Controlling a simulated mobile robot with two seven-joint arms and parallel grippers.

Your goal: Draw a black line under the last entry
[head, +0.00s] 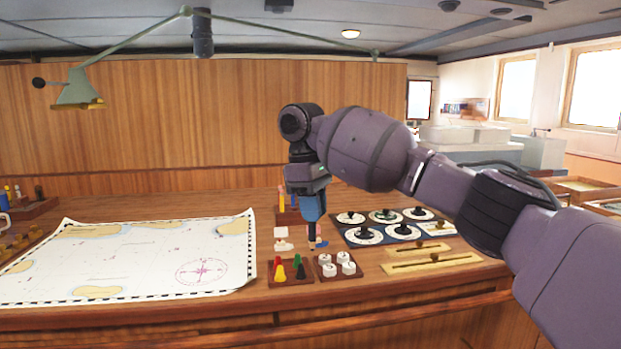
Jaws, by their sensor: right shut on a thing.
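My right gripper (312,238) points down over the wooden desk, just behind the small trays. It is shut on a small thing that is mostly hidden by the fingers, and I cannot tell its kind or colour. A holder (287,216) with upright pens, one yellow, stands behind and left of the gripper, partly hidden by it. I cannot make out a written entry or a drawn line in this view. My left gripper is not in view.
A large chart (130,262) covers the desk's left part. A tray with coloured cones (289,272), a tray with white pieces (337,266), a dial panel (385,229) and brass rulers (430,264) crowd the middle and right. A lamp (78,92) hangs above the chart.

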